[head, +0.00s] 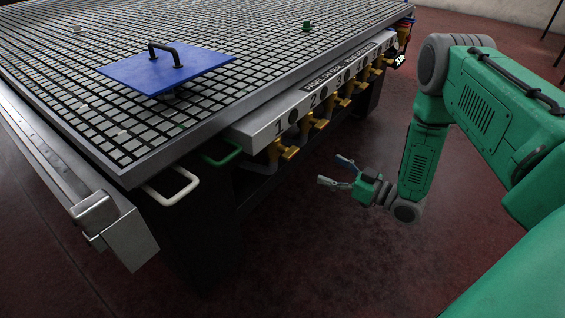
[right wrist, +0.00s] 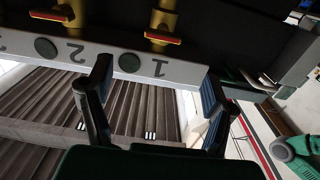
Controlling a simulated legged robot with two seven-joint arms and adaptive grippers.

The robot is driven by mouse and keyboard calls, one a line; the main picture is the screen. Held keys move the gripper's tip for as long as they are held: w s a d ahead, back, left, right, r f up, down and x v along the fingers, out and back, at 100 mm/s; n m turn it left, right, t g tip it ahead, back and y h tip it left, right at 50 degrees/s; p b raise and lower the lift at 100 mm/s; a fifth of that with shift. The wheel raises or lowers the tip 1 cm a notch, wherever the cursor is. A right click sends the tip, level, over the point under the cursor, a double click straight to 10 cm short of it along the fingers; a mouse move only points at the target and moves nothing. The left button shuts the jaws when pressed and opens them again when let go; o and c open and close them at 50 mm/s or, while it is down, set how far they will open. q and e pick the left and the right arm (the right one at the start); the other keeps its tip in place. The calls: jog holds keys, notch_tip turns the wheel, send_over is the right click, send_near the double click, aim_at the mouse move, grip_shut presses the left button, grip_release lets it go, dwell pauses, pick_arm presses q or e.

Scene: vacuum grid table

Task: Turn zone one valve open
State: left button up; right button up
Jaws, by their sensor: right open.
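The zone one valve (head: 280,150) is a brass valve under the panel front marked 1, at the near end of a row of similar valves. In the right wrist view its red and yellow handle (right wrist: 163,38) lies crosswise to the brass body, above the upside-down numeral 1 in the picture. My right gripper (head: 335,171) is open and empty, to the right of the valve and apart from it. In the right wrist view its two fingers (right wrist: 157,75) are spread, with the numeral 1 between them. My left gripper is not in view.
The numbered panel (head: 262,126) runs along the edge of the grid table (head: 120,150). A green handle (head: 222,158) and a white handle (head: 172,190) stick out near the valve. The floor beside the table is clear.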

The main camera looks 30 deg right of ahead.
aim_at(296, 153)
jog(key=x, duration=0.4)
jog(key=b+x, duration=0.1)
jog(key=x, duration=0.3)
jog(key=a+b+x, duration=0.1)
jog(key=x, duration=0.3)
jog(key=shift+s+a+r, duration=0.15)
jog(key=shift+s+r, duration=0.05)
jog(key=shift+s, duration=0.05)
jog(key=shift+w, duration=0.3)
jog(key=shift+w+f, duration=0.1)
jog(key=shift+w, duration=0.15)
jog(key=shift+w+d+f, duration=0.1)
jog(key=shift+d+f, duration=0.05)
jog(key=shift+d, duration=0.45)
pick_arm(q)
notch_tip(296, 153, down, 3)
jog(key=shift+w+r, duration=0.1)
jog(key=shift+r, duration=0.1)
pick_arm(e)
jog(key=shift+a, duration=0.55)
jog(key=c, duration=1.2)
